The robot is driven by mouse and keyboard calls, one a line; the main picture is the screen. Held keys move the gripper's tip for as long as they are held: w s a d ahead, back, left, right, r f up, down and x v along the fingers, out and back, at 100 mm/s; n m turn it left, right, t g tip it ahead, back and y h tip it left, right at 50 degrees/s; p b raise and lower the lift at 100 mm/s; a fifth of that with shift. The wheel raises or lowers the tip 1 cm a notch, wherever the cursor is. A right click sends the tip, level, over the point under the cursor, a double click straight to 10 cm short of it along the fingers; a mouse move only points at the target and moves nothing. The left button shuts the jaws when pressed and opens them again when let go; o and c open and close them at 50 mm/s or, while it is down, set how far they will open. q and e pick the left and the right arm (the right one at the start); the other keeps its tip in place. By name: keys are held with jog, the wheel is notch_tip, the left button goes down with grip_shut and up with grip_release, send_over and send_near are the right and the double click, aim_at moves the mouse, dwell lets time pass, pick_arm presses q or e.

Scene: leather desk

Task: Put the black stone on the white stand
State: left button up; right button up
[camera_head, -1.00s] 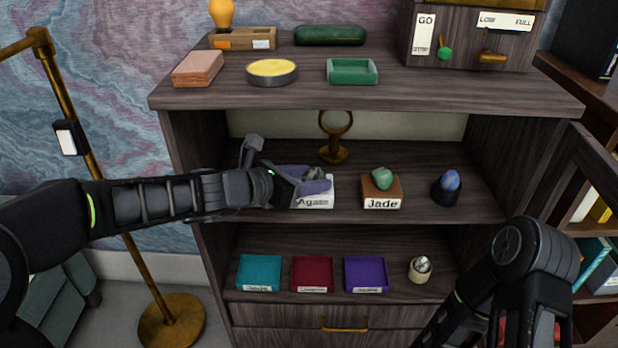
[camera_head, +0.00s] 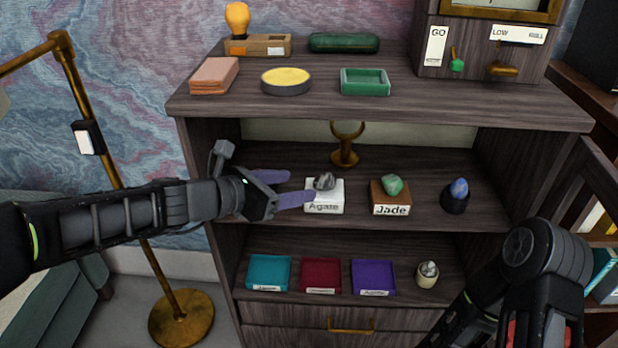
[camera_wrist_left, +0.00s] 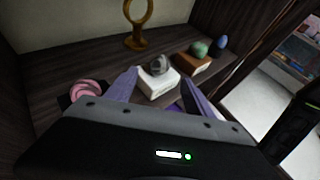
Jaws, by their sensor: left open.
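The dark grey-black stone (camera_head: 325,181) rests on top of the white stand (camera_head: 322,200), which is labelled Agate, on the middle shelf. In the left wrist view the stone (camera_wrist_left: 157,65) sits on the white stand (camera_wrist_left: 160,84) just beyond the fingertips. My left gripper (camera_head: 298,186) is open and empty, with its purple fingers pointing at the stand from the left. The stone is clear of both fingers. My right arm shows at the lower right of the head view, but its gripper jaws are out of sight.
A green stone (camera_head: 392,185) on the brown Jade stand (camera_head: 390,209) and a blue stone (camera_head: 459,188) on a black stand stand to the right. A brass ring holder (camera_head: 344,157) is behind. A pink stone (camera_wrist_left: 88,90) lies left of the fingers.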

pick_arm(q)
jog(key=v, duration=0.3)
jog(key=shift+s+a, duration=0.1)
pick_arm(e)
jog(key=shift+r, duration=0.45)
